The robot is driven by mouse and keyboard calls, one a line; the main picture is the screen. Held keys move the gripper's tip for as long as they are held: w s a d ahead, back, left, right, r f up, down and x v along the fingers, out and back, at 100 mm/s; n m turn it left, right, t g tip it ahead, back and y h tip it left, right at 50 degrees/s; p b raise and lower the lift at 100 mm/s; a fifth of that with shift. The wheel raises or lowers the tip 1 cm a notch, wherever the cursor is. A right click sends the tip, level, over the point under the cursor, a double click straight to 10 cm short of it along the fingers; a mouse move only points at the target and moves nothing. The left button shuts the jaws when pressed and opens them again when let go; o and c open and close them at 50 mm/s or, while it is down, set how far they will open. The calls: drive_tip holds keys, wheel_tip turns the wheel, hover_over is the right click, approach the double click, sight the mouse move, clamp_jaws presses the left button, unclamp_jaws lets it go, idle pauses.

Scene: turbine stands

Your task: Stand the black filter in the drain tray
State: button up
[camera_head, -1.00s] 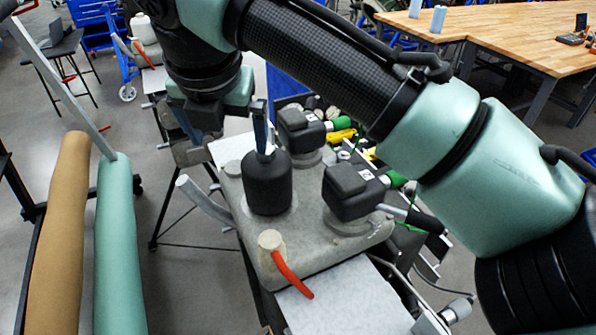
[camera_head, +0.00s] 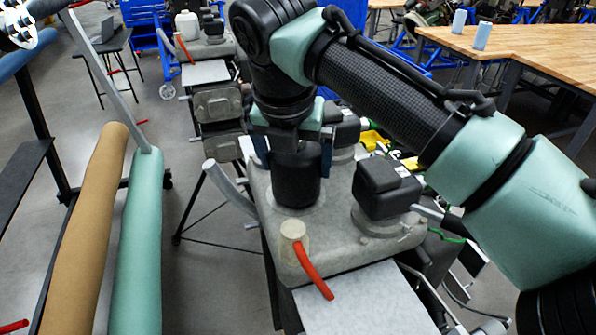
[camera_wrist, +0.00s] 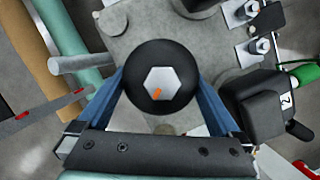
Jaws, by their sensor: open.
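The black filter (camera_head: 297,180) stands upright on top of the grey cast block (camera_head: 262,205). It is a round canister with a pale hexagonal top, which shows in the wrist view (camera_wrist: 159,84). My gripper (camera_head: 295,158) is over the filter from above, its blue fingers one on each side. In the wrist view the open fingers (camera_wrist: 160,98) flank the round body; I cannot tell whether they touch it. A pale flat plate (camera_head: 350,305) lies in front of the block; I cannot tell whether this is the drain tray.
Black box-shaped connector housings (camera_head: 385,188) stand right of the filter. Tan (camera_head: 90,230) and green (camera_head: 138,240) padded rails run along the left.

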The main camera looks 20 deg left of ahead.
drive_tip(key=shift+w+f, duration=0.2)
drive_tip(key=shift+f, duration=0.25)
drive_tip(key=shift+p, duration=0.75)
idle(0.4)
drive_tip(key=shift+r, duration=0.1)
clamp_jaws()
